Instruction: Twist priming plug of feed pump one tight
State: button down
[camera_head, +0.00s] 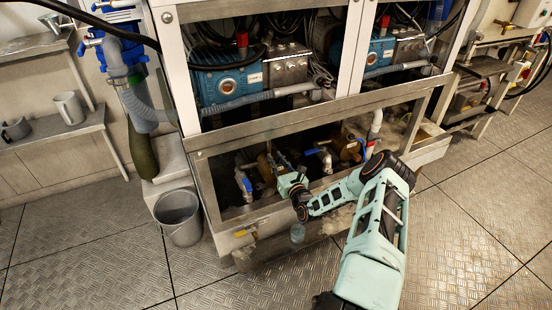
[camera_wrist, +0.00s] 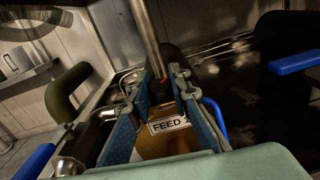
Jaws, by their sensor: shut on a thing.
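The brass-coloured feed pump (camera_head: 263,166) sits low in the open frame, left of a second brass-coloured pump (camera_head: 350,148). My gripper (camera_head: 277,170) reaches down to the left pump from the right. In the wrist view my gripper (camera_wrist: 160,88) has its two blue-padded fingers shut on a small dark part with a red mark, the priming plug (camera_wrist: 161,92), above the pump body. The plug is mostly hidden by the fingers and shadow, so its seating cannot be told. A white label reading "FEED" (camera_wrist: 167,125) is on the pump; the character after it is partly covered.
Blue-handled valves (camera_head: 244,184) stand close beside the pump; a blue lever (camera_wrist: 295,62) also shows at right. A metal frame bar (camera_head: 280,122) crosses above. A grey bucket (camera_head: 179,216) stands on the floor at left. The floor at right is clear.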

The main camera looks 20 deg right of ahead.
jog(key=c, duration=1.8)
grip_release()
jog(key=shift+o, duration=0.2)
jog(key=s, duration=1.2)
